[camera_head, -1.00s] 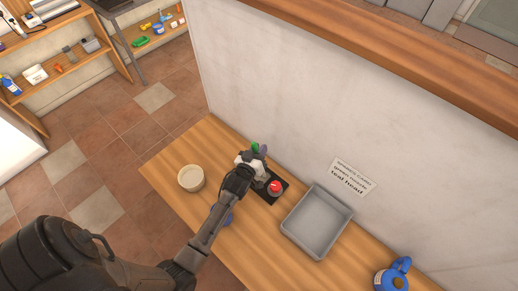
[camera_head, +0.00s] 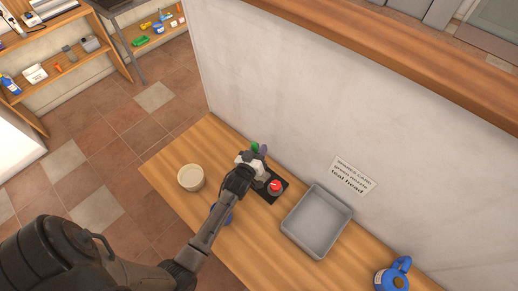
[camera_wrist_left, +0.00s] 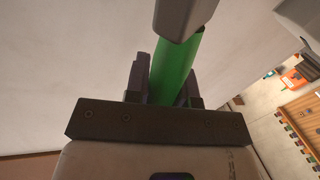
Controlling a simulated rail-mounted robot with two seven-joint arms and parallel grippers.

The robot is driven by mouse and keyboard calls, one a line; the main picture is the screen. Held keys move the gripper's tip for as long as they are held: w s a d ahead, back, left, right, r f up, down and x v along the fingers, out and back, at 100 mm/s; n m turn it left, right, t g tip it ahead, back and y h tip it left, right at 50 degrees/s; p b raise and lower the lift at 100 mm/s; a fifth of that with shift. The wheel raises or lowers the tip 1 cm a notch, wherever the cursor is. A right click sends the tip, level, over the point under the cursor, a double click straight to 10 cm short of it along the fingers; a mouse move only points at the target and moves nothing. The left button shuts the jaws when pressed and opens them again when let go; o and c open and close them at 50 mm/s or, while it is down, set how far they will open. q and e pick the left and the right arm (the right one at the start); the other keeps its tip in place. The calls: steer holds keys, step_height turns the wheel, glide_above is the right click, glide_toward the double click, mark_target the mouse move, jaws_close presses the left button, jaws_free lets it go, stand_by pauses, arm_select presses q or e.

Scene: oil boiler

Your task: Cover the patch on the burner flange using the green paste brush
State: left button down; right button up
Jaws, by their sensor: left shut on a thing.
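My left gripper (camera_head: 256,153) is over the far part of the wooden counter, close to the wall. It is shut on a green handle (camera_wrist_left: 176,68), which I take to be the green paste brush. In the head view only a small green bit (camera_head: 254,147) of it shows between the fingers. The brush's other end is hidden. I cannot make out the burner flange or a patch in either view. My right gripper is not in view.
A red-topped item (camera_head: 275,187) stands on a black mat beside the gripper. A grey tray (camera_head: 318,222) lies right of it, a cream round container (camera_head: 191,177) left. A blue jug (camera_head: 394,273) stands at the near right. A wall (camera_head: 300,90) with a card (camera_head: 352,176) borders the counter.

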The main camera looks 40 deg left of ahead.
arm_select(q)
steer(key=shift+a+f, duration=0.1)
steer(key=shift+a, duration=0.05)
steer(key=shift+a, duration=0.45)
steer(key=shift+p, duration=0.4)
stand_by(0.9)
steer(key=shift+d, duration=0.15)
